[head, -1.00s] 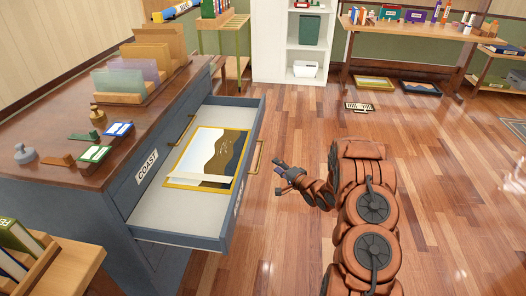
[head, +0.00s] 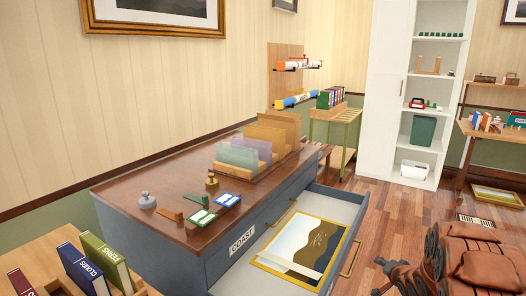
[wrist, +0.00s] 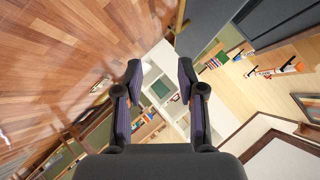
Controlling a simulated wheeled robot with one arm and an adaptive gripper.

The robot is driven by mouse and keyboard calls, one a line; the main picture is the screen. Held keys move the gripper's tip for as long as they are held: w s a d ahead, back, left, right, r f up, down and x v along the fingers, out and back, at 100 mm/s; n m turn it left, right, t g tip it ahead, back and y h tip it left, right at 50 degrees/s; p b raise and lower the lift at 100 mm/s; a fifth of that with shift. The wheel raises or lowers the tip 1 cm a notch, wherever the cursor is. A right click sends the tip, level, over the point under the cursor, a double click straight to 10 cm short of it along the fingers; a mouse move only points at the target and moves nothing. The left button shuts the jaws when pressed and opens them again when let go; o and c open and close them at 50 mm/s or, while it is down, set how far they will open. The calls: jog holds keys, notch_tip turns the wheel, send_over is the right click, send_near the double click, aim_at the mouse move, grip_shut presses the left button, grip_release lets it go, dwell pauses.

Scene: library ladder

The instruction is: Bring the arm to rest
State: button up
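My gripper (wrist: 160,95) shows in the wrist view with its two dark fingers spread apart and nothing between them. In the head view my orange arm (head: 470,260) is at the lower right, and the gripper (head: 383,268) shows small and partly at its left end, beside the open drawer. The drawer (head: 350,208) of the blue-grey cabinet is pulled out. A gold-framed map picture (head: 310,243) lies inside it, with a pale strip across its lower edge.
The cabinet top (head: 150,185) holds stamps, cards and a file rack (head: 250,155). A book rack (head: 95,265) stands at the lower left. A white shelf unit (head: 425,100) and a side table (head: 335,115) stand at the back. Wooden floor (head: 385,195) is clear beyond the drawer.

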jog(key=s+a+r+n+g+h, duration=0.1)
jog(key=s+a+r+n+g, duration=0.15)
jog(key=s+r, duration=0.4)
jog(key=s+a+r+n+g+h, duration=0.15)
jog(key=s+a+r+g, duration=0.25)
jog(key=s, duration=0.6)
jog(key=s+a+r+n+g+y, duration=0.15)
jog(key=s+a, duration=0.45)
jog(key=s, duration=0.6)
jog(key=s+a+r+n+g, duration=0.3)
jog(key=s+a, duration=0.2)
jog(key=s, duration=0.6)
jog(key=s+a+r+n+g+y, duration=0.1)
jog(key=s+a+r+n+g, duration=0.15)
jog(key=s+a, duration=0.65)
notch_tip(320, 180, up, 13)
jog(key=s+d+p, duration=0.2)
jog(key=p, duration=1)
jog(key=shift+s+d+f+m, duration=0.15)
jog(key=shift+s+d+m, duration=0.15)
jog(key=shift+s+d, duration=0.1)
